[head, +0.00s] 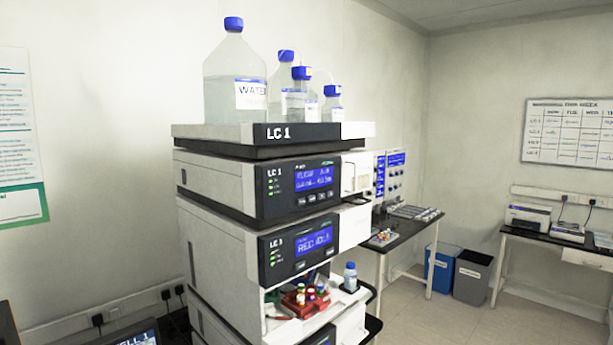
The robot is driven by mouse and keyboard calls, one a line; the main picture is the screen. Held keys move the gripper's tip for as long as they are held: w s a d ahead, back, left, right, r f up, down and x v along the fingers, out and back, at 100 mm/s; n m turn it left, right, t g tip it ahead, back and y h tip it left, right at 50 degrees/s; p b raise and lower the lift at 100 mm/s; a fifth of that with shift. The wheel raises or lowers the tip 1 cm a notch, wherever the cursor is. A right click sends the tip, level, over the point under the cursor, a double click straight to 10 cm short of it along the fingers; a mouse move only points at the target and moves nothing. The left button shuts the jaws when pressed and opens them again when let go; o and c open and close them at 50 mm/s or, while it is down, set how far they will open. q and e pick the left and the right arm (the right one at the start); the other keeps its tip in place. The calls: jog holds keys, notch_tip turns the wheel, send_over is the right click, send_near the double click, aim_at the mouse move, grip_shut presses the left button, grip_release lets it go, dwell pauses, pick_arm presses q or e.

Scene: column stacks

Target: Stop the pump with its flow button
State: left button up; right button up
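The LC 1 stack stands in the middle of the head view. Its upper module (222,187), which looks like the pump, has a dark front panel with a lit blue display (314,178). The display's top line seems to read FLOW; the figures are too small to read surely. A row of small buttons (312,200) sits under the display, with labels I cannot read. Green lights show left of the display. Below it, a second module (231,240) has a blue display (315,240) that seems to read REC. Neither of my grippers is in view.
A solvent tray (213,133) on top holds a large WATER bottle (228,90) and smaller blue-capped bottles. A red vial rack (304,300) sits in an open bay below. Side tables, a blue bin (443,268) and a dark bin (472,276) stand behind. Floor at right is clear.

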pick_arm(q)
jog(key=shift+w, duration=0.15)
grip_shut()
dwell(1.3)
